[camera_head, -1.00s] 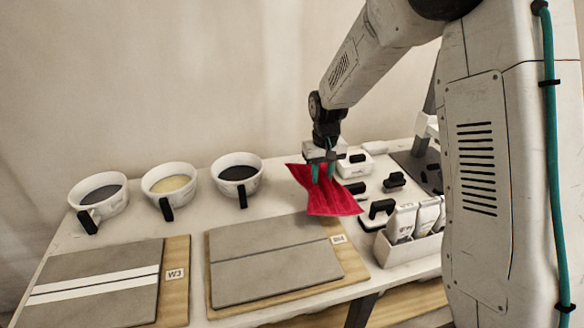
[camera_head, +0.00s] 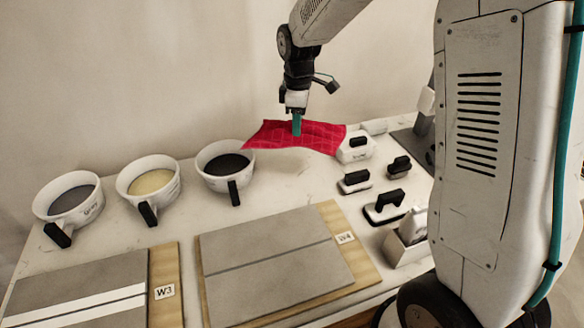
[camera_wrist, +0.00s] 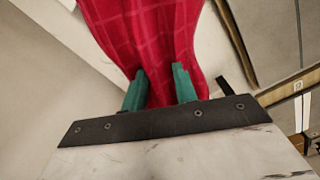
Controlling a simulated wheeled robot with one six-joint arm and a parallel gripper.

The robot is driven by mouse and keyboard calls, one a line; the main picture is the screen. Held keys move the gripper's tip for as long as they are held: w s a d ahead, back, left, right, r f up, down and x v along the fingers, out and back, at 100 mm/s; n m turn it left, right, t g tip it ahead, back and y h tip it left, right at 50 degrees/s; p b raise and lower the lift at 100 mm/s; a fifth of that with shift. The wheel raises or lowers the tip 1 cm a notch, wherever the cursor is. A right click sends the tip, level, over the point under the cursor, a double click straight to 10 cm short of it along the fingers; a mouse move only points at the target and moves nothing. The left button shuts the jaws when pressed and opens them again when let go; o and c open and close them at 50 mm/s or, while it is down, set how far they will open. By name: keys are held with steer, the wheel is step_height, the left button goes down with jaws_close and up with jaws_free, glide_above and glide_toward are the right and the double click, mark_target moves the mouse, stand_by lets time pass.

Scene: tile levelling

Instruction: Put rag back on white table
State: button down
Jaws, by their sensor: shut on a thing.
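A red checked rag (camera_head: 300,137) hangs spread out from my gripper (camera_head: 296,124), above the back part of the white table (camera_head: 275,185). The gripper's green fingers are shut on the rag near its middle. In the wrist view the rag (camera_wrist: 145,35) passes between the two green fingers of my gripper (camera_wrist: 160,90) and fills the upper middle. In the head view the rag appears apart from the tabletop, though its exact height is hard to tell.
Three white cups, grey-filled (camera_head: 70,202), yellow-filled (camera_head: 149,188) and dark-filled (camera_head: 225,170), stand left of the rag. A tile board marked W4 (camera_head: 340,275) and one marked W3 (camera_head: 166,305) lie in front. Black-handled tools (camera_head: 385,207) and a white box (camera_head: 408,245) are at right.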

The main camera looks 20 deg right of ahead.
steer(key=shift+a+n, duration=0.1)
steer(key=shift+n, duration=0.2)
step_height(320, 180, down, 13)
steer(key=shift+s+a+f, duration=0.1)
steer(key=w, duration=0.4)
steer(key=shift+w+f, duration=0.15)
steer(key=shift+w, duration=0.05)
steer(key=shift+s+f, duration=0.15)
steer(key=shift+f, duration=0.45)
steer(key=c, duration=1.1)
jaws_free()
steer(key=shift+f, duration=0.1)
